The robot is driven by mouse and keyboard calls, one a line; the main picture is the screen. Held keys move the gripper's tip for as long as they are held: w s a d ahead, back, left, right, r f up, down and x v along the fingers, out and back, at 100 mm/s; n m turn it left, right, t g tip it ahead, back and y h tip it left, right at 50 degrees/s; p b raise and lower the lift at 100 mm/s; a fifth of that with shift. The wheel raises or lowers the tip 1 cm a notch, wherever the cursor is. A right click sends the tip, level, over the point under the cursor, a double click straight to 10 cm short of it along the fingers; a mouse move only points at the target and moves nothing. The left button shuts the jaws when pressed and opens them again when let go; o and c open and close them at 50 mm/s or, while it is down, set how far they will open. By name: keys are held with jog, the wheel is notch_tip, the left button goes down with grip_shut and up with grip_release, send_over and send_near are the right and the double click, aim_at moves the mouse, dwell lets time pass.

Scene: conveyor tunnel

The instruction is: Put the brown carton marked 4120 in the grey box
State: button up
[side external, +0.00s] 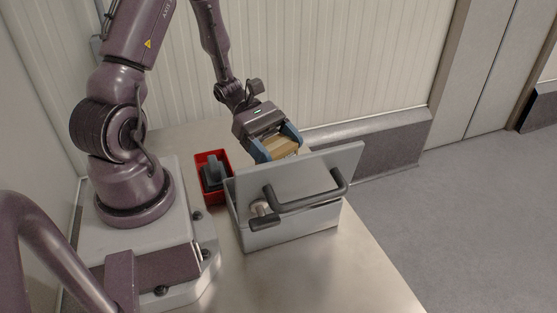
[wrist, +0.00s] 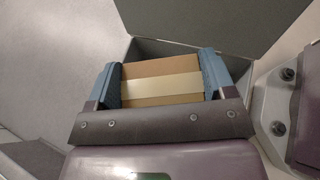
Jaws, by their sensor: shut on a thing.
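A brown carton (side external: 281,148) with a pale tape strip is between the blue fingers of my gripper (side external: 277,147). My gripper is shut on it. In the wrist view the carton (wrist: 161,82) fills the gap between the two fingers (wrist: 160,85). No number can be read on it. The grey box (side external: 290,229) stands on the table with its lid (side external: 310,172) raised. The carton is over the box, partly hidden behind the lid in the side view. In the wrist view the box's rim (wrist: 165,44) shows behind the carton. I cannot tell how deep the carton is.
A red bin (side external: 206,162) with a dark grey item (side external: 213,172) in it stands just left of the grey box. The raised lid has a dark handle (side external: 308,196) on its outer face. The table (side external: 330,275) is clear in front of the box.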

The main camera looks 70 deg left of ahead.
jog(key=shift+f, duration=1.25)
jog(key=shift+f, duration=0.3)
jog(key=shift+f, duration=0.35)
jog(key=o, duration=1.2)
jog(key=shift+o, duration=0.2)
jog(key=shift+r, duration=0.1)
